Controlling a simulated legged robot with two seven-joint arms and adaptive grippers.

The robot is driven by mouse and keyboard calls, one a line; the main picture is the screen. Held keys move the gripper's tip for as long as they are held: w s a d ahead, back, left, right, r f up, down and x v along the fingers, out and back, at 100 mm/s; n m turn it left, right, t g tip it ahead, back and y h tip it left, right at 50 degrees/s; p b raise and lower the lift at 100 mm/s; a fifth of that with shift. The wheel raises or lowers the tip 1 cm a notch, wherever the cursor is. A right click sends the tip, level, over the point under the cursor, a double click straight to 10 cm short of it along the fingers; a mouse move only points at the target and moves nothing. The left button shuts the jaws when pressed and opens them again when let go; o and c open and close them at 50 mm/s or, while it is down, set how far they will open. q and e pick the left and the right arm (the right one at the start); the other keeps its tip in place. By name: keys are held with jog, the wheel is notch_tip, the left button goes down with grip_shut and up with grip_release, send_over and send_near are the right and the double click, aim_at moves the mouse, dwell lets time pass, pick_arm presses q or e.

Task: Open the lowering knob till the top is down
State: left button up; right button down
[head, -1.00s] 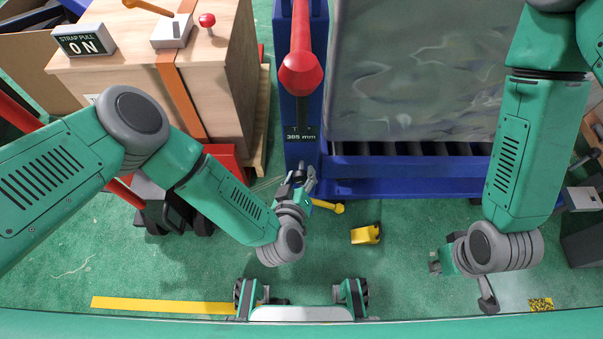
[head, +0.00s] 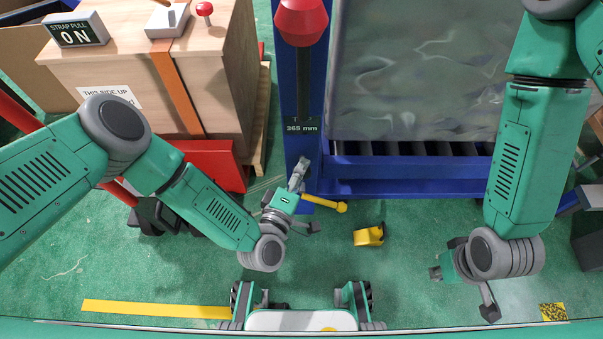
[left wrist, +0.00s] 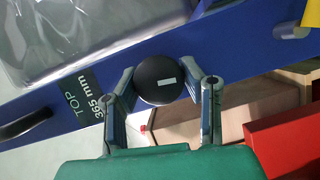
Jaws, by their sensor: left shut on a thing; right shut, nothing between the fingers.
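The lowering knob (left wrist: 161,80) is a round black knob with a pale mark, on the blue post (left wrist: 240,42) in the left wrist view. My left gripper is shut on it, one grey finger on each side. In the head view my left gripper (head: 297,182) is at the foot of the blue post, and I cannot make out the knob there. A dark display (head: 302,125) on the post reads 365 mm; it also shows in the left wrist view (left wrist: 88,95). My right gripper (head: 462,278) is shut and empty, low at the right.
A red-headed lever (head: 301,20) stands over the post. A wooden crate (head: 220,95) with an orange strap is left, a wrapped load (head: 420,70) right. A yellow rod (head: 328,203) is beside my left gripper, and a yellow piece (head: 369,235) lies on the green floor.

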pick_arm(q)
jog(key=shift+s+a+f+n+b, duration=0.15)
jog(key=shift+f+n+b, duration=0.15)
jog(key=shift+n+b, duration=0.4)
jog(key=o, duration=1.2)
jog(key=shift+r, duration=0.1)
jog(key=shift+s, duration=0.1)
jog(key=v, duration=1.1)
jog(key=shift+s+a+f, duration=0.3)
